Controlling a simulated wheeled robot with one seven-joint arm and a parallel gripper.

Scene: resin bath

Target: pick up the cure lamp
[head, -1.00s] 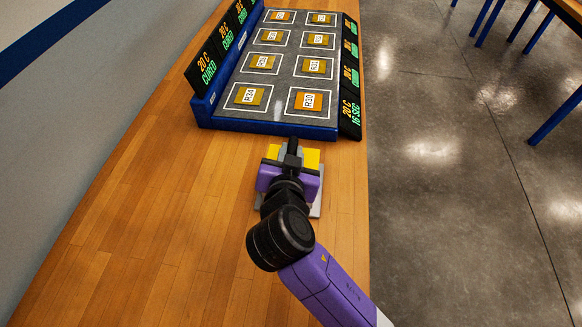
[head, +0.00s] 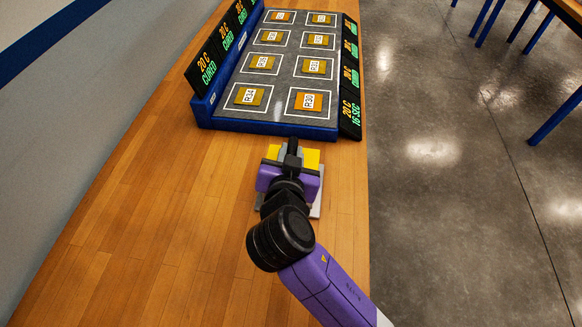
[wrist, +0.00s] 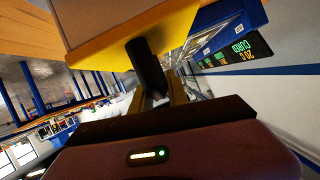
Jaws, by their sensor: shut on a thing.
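The cure lamp (head: 312,158) has a yellow body and is partly hidden by my gripper in the head view. In the wrist view the yellow body of the lamp (wrist: 102,52) fills the top, close against a dark finger. My gripper (head: 292,152) is shut on the lamp, just in front of the resin bath's near edge. A pale grey plate (head: 315,209) shows below my wrist; I cannot tell whether the lamp touches it.
The blue-framed bath (head: 265,127) holds several labelled tiles in white squares. The near right tile, R30 (head: 309,101), is brighter orange; the near right display (head: 350,118) reads 20 C, 16 SEC. The wooden bench (head: 130,220) is clear to the left.

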